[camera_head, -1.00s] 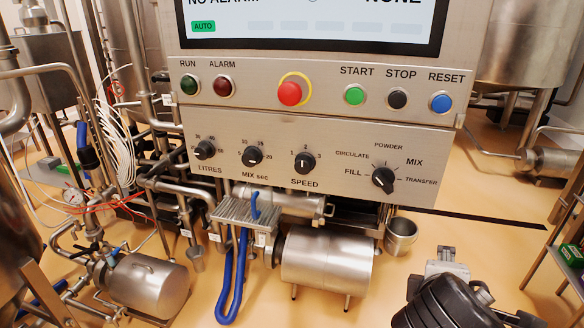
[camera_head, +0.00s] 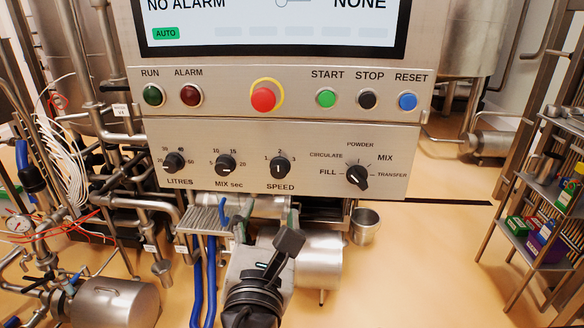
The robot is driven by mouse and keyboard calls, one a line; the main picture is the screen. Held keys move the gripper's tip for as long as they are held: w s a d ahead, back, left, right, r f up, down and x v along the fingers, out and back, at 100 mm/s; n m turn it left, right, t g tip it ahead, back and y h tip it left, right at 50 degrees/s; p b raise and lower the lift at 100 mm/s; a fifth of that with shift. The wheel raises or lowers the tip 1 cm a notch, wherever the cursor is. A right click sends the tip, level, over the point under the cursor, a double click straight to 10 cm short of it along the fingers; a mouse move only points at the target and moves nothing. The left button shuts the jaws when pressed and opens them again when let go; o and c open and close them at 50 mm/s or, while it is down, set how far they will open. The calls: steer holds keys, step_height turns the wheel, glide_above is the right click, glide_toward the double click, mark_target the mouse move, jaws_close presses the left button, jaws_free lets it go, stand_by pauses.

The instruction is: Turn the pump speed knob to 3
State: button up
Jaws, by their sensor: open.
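The speed knob (camera_head: 280,167) is a round black knob on the steel control panel, with 1, 2 and 3 marked around its top and SPEED printed below. Its pale line looks about upright, in line with the 2, though it is small in view. My gripper (camera_head: 266,224) is below the panel's lower edge, under the speed knob and apart from it. Its two fingers stand apart, one to the left and one to the right, with nothing seen between them. The wrist hides part of the steel cylinder behind it.
The litres knob (camera_head: 174,163) and mix seconds knob (camera_head: 225,165) are left of the speed knob; the mode knob (camera_head: 357,177) is to its right. Above are the red emergency button (camera_head: 264,99) and other buttons. Blue hoses (camera_head: 204,280) hang at the lower left.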

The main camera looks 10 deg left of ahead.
mark_target(278, 175)
steer(key=w, duration=0.4)
steer(key=w+a, duration=0.1)
steer(key=w, duration=0.7)
steer(key=shift+w+a, duration=0.25)
steer(key=shift+w, duration=0.1)
steer(key=c, duration=1.1)
